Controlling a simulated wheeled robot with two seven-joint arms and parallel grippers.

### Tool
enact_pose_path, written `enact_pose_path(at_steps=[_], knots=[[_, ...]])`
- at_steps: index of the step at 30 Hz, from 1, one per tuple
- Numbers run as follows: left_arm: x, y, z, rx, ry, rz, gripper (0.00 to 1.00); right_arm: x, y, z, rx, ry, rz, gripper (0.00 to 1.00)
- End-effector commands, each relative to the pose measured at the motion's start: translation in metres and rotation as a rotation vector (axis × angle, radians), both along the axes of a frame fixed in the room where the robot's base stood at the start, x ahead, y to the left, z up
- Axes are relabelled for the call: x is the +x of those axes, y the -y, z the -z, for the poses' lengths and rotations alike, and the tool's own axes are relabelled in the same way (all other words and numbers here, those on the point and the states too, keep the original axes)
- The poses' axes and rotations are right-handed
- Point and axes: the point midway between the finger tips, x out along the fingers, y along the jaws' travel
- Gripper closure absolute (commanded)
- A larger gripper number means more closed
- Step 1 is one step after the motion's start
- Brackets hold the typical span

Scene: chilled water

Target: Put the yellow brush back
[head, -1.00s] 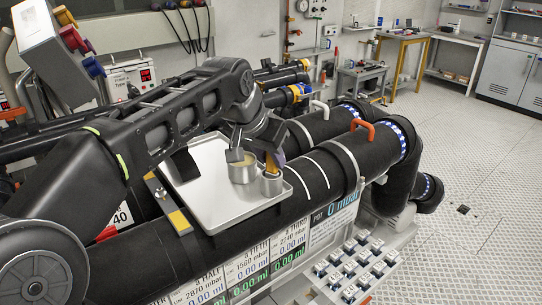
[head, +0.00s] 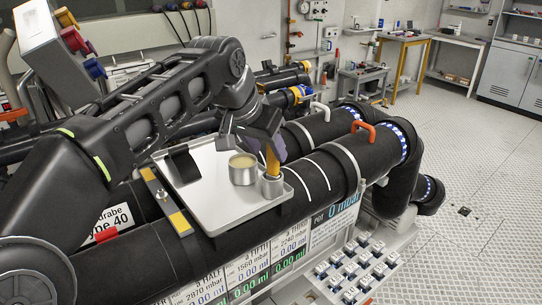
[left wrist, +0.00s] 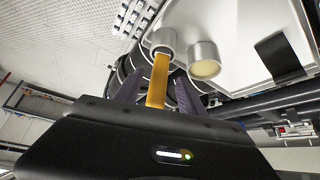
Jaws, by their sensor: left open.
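The yellow brush (head: 272,160) stands handle up in a small metal cup (head: 271,187) at the tray's right corner. In the left wrist view the brush (left wrist: 158,82) rises out of the cup (left wrist: 162,38) toward my palm. My left gripper (head: 257,135) is open at the upper part of the brush. Its two dark fingers (left wrist: 157,86) stand on either side of the handle, with gaps visible in the wrist view. The brush's lower end is hidden inside the cup. My right gripper is not in view.
A wider metal tin (head: 242,170) with a pale yellow top stands close left of the cup. Both are on a metal tray (head: 222,209) over black pipes. A dark rectangular piece (head: 183,165) is on the tray. An orange handle (head: 363,128) rises from the pipe at right.

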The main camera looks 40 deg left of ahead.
Motion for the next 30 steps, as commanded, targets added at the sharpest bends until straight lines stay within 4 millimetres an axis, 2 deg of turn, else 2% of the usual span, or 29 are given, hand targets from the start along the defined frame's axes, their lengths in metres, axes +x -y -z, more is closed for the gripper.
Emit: enact_pose_path(at_steps=[6,12,30], knots=[[-0.025,0.003,-0.04,-0.001,0.003,0.001,0.53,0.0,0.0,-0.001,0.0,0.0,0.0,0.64],[-0.039,0.004,-0.062,0.0,0.001,0.0,0.53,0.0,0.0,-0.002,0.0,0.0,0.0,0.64],[-0.042,0.004,-0.065,-0.001,-0.001,0.001,0.53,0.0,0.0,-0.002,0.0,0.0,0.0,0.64]])
